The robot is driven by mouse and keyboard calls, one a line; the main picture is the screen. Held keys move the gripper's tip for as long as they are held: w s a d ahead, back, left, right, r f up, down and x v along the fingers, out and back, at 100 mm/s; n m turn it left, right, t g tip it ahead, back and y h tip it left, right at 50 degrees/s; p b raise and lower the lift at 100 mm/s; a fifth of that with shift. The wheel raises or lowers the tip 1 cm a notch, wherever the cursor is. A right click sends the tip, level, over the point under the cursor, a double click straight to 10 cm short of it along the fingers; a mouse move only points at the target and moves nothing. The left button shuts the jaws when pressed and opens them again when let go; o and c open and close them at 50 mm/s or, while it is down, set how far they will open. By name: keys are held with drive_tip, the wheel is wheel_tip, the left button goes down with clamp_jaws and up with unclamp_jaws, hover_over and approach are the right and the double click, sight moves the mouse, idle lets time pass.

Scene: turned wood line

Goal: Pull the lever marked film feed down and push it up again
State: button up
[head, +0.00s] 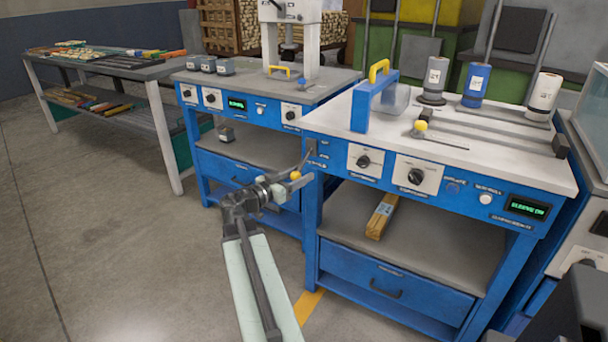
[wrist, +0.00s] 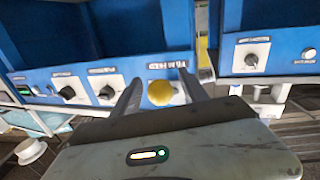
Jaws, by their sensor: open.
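A lever with a round yellow knob (head: 296,175) sticks out at the left end of the right bench's blue front panel. A dark rod joins the knob to the panel. My gripper (head: 289,187) is open at the knob. In the wrist view the yellow knob (wrist: 161,93) shows between the two dark fingers (wrist: 158,96), with a visible gap on the left. I cannot tell whether a finger touches it. A label reading FILM FEED (wrist: 168,64) is on the panel just beyond the knob. The gripper hides part of the lever in the wrist view.
Switch dials (head: 363,161) and a green display (head: 527,207) sit on the same panel. Another yellow knob (head: 420,126) and a blue frame with a yellow handle (head: 375,103) are on the bench top. A second blue bench (head: 245,135) stands at left. Floor in front is clear.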

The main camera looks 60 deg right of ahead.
drive_tip(key=shift+x, duration=1)
clamp_jaws()
idle(0.7)
